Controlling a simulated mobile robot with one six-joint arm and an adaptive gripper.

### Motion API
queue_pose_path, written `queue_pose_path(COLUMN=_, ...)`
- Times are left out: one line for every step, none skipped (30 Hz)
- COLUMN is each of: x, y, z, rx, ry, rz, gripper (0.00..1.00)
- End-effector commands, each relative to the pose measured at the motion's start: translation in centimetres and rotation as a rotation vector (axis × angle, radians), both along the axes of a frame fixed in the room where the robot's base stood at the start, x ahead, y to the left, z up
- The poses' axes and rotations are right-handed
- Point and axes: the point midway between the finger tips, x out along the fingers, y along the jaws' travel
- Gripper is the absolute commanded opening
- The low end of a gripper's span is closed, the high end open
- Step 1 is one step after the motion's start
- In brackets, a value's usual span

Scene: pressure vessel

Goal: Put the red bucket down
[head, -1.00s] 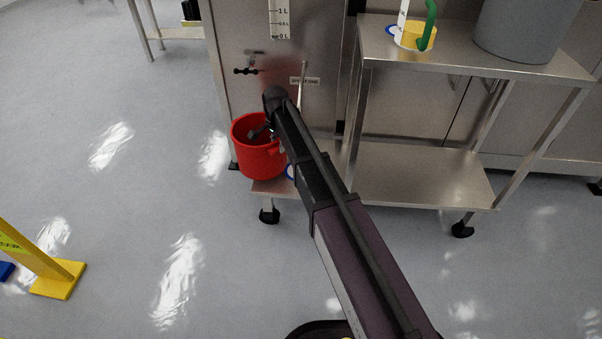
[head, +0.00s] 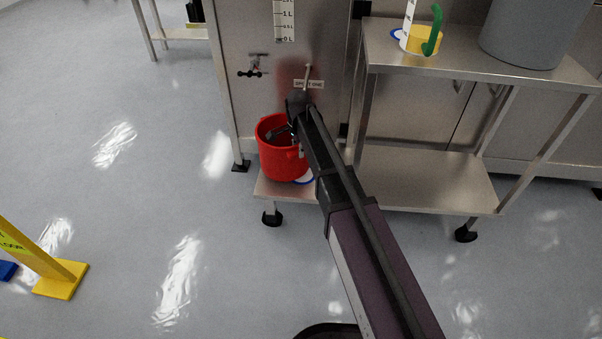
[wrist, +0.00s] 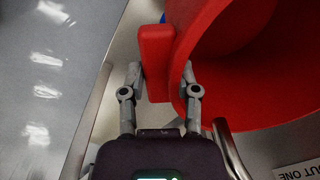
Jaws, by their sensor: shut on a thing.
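The red bucket (head: 281,163) is upright at the left end of the cart's lower shelf (head: 420,180). I cannot tell whether its base touches the shelf or hangs just above it. In the head view the fingers are partly hidden by my arm. A blue-and-white ring mark (head: 304,179) shows on the shelf at the bucket's lower right, partly covered.
A steel vessel cabinet with a tap (head: 254,68) and level scale (head: 284,20) stands behind the bucket. The upper shelf holds a yellow cup (head: 420,42) and a grey container (head: 522,35). A yellow floor sign (head: 60,278) stands at left. Open floor lies between.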

Motion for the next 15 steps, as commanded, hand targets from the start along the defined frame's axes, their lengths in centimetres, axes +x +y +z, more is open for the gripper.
queue_pose_path(x=0.0, y=-0.2, z=0.4, rx=0.0, ry=-0.001, rz=0.004, gripper=0.0)
queue_pose_path(x=0.0, y=-0.4, z=0.6, rx=0.0, ry=-0.001, rz=0.007, gripper=0.0)
queue_pose_path(x=-0.1, y=-0.6, z=0.8, rx=0.0, ry=-0.001, rz=0.011, gripper=0.0)
queue_pose_path(x=-0.1, y=-0.8, z=0.9, rx=0.001, ry=0.0, rz=0.014, gripper=0.0)
queue_pose_path(x=-0.1, y=-1.0, z=1.2, rx=0.001, ry=0.0, rz=0.019, gripper=0.0)
queue_pose_path(x=-0.1, y=-1.3, z=1.4, rx=0.001, ry=-0.001, rz=0.025, gripper=0.0)
queue_pose_path(x=-0.1, y=-1.6, z=1.7, rx=0.001, ry=-0.001, rz=0.029, gripper=0.0)
queue_pose_path(x=-0.1, y=-1.8, z=2.0, rx=0.001, ry=-0.001, rz=0.035, gripper=0.0)
queue_pose_path(x=-0.2, y=-2.3, z=2.4, rx=0.0, ry=-0.001, rz=0.044, gripper=0.0)
queue_pose_path(x=-0.2, y=-2.6, z=2.7, rx=0.001, ry=-0.002, rz=0.05, gripper=0.0)
queue_pose_path(x=-0.2, y=-3.0, z=3.1, rx=0.002, ry=-0.001, rz=0.058, gripper=0.0)
queue_pose_path(x=-0.2, y=-3.6, z=3.5, rx=0.001, ry=-0.001, rz=0.066, gripper=0.0)
queue_pose_path(x=-0.2, y=-4.0, z=3.8, rx=0.001, ry=-0.001, rz=0.074, gripper=0.0)
queue_pose_path(x=-0.3, y=-4.3, z=4.1, rx=0.001, ry=-0.001, rz=0.082, gripper=0.0)
queue_pose_path(x=-0.3, y=-4.8, z=4.5, rx=0.002, ry=-0.001, rz=0.091, gripper=0.0)
